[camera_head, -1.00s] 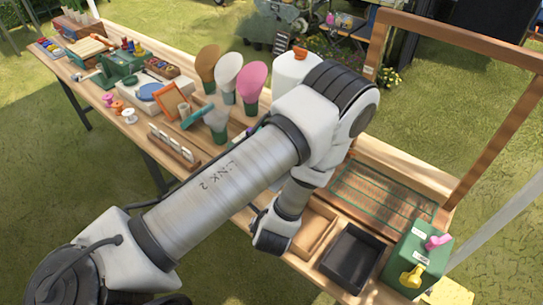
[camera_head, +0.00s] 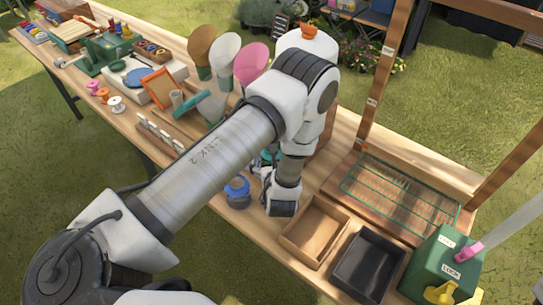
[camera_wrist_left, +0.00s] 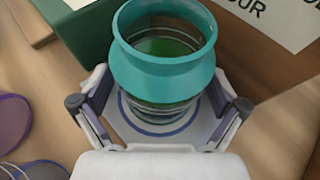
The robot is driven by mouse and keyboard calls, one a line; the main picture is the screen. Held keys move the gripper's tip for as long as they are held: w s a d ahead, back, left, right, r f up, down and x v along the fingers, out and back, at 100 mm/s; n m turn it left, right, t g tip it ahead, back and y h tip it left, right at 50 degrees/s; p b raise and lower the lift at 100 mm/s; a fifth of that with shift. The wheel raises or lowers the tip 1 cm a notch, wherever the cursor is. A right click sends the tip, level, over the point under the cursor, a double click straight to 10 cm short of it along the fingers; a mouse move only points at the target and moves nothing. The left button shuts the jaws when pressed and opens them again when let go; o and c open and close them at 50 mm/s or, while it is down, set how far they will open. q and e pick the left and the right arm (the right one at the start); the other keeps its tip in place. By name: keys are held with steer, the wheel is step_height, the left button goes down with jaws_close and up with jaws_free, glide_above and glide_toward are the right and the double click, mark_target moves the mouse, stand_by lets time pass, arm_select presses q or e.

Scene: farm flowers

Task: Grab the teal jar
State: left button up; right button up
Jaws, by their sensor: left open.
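The teal jar (camera_wrist_left: 165,65) has a wide teal rim and neck, a clear ridged body and something green inside. In the left wrist view it stands between the spread fingers of my left gripper (camera_wrist_left: 160,105), on a pale surface with a blue ring. The fingers are open on both sides of it, with no clear contact. In the head view only a small teal part (camera_head: 269,155) shows beside my left gripper (camera_head: 265,172); my arm hides most of it. My right gripper is not in view.
A blue-lidded jar (camera_head: 237,190) stands left of the gripper. A wooden tray (camera_head: 314,230) and a black tray (camera_head: 368,264) lie to the right, near a green box (camera_head: 442,262). A green wire rack (camera_head: 400,195) lies behind them. Bouquet cones (camera_head: 226,50) stand behind my arm.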

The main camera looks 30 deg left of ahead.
arm_select(q)
steer(key=shift+r, duration=0.1)
steer(key=shift+s+d+r, duration=0.15)
steer(key=shift+c, duration=1.4)
steer(key=c, duration=1.3)
steer(key=shift+s, duration=0.1)
